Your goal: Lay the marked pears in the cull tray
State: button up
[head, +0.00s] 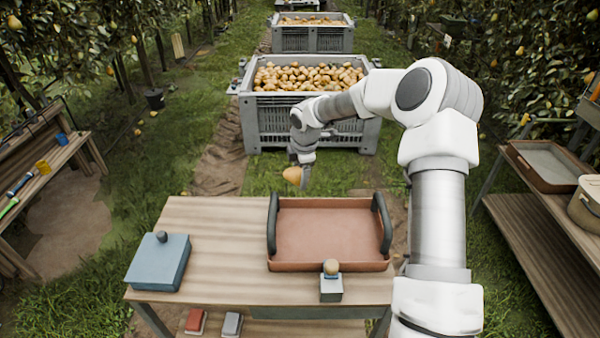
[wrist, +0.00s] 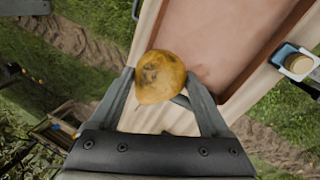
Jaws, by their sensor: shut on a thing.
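My gripper (head: 298,165) is shut on a yellow pear (head: 292,175), held in the air beyond the far edge of the table. In the wrist view the pear (wrist: 160,76) sits between the two fingertips and shows dark brown blotches. The cull tray looks to be the reddish-brown tray (head: 326,266) with two dark handles on the table; it is empty. The tray also shows in the wrist view (wrist: 225,45), past the pear. A grey crate (head: 262,124) full of pears stands on the grass behind the table; I cannot make out marks on those pears.
The wooden table (head: 215,225) carries a blue-grey lidded box (head: 158,262) at left and a small block with a round knob (head: 331,285) at the tray's near edge. More crates (head: 312,38) stand farther back. Side benches (head: 545,215) flank both sides. The table's middle left is clear.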

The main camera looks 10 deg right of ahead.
jog(key=shift+f+b, duration=4.55)
jog(key=shift+f, duration=2.3)
jog(key=shift+f+b, duration=1.65)
jog(key=shift+f, duration=0.9)
jog(key=o, duration=1.3)
jog(key=shift+o, duration=0.2)
